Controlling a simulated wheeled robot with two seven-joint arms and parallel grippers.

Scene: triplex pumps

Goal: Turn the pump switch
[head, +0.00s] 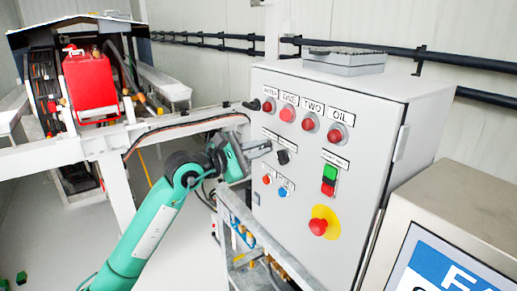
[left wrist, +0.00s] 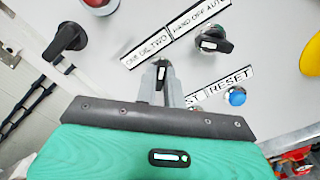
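The grey control panel (head: 350,121) stands at the centre right in the head view. My left gripper (head: 266,149) reaches its front from the left. In the left wrist view, my left gripper's narrow grey fingers (left wrist: 163,82) are close together around a small black rotary switch (left wrist: 161,72) with a white mark, below the label with "ONE" and "TWO". They appear shut on it. The fingers hide most of this switch in the head view. A second black switch (left wrist: 213,42), under "HAND OFF AUTO", is to the right; it also shows in the head view (head: 283,157). My right gripper is not in view.
A red emergency button (head: 318,227) sits low on the panel. A black handle (left wrist: 66,40) is at the panel's left edge. A blue button (left wrist: 237,97) is right of my fingers. A metal frame (head: 235,215) with pipework stands below my gripper.

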